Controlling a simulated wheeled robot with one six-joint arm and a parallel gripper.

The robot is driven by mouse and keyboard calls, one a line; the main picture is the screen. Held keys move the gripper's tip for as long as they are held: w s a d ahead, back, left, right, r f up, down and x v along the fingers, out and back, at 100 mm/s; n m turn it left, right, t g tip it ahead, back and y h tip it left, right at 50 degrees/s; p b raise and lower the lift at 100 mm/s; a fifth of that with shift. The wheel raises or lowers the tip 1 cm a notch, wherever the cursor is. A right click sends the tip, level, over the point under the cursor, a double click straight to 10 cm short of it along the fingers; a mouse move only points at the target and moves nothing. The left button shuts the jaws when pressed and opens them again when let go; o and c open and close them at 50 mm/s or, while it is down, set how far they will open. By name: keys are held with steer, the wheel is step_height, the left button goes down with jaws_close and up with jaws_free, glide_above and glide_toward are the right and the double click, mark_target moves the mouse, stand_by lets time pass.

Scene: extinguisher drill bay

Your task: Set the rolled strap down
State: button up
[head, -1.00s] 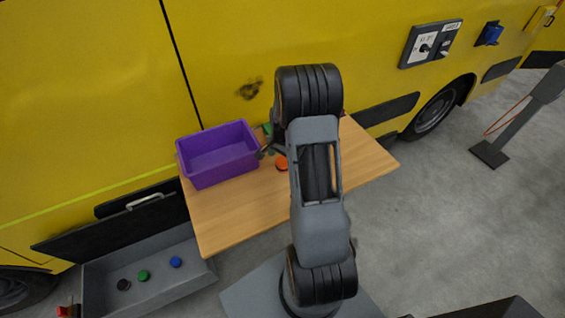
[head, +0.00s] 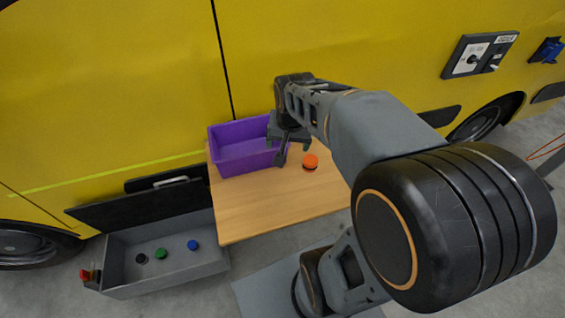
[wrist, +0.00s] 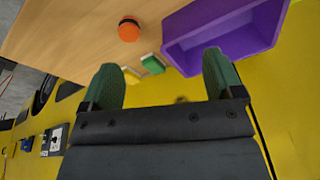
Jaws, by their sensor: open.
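A round orange piece with a dark lower band (head: 310,162) sits on the wooden table; I cannot tell for sure whether it is the rolled strap. It also shows in the wrist view (wrist: 129,29), ahead of my fingers and apart from them. My gripper (head: 288,147) is over the table, at the right side of the purple bin. In the wrist view my gripper (wrist: 162,82) has its two green fingers wide apart, with nothing held between them.
The purple bin (head: 241,160) stands on the table's left back. The table (head: 265,210) is clear at its front. A grey open drawer (head: 190,268) below holds black, green and blue round pieces. The yellow vehicle wall (head: 110,80) rises behind.

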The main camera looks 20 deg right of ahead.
steer(key=s+a+r+n+t, duration=0.1)
steer(key=s+a+n, duration=0.4)
steer(key=s, duration=0.2)
steer(key=shift+s+a+r+n+t, duration=0.35)
steer(key=shift+s+r+n+t, duration=0.05)
steer(key=shift+c, duration=0.2)
stand_by(0.8)
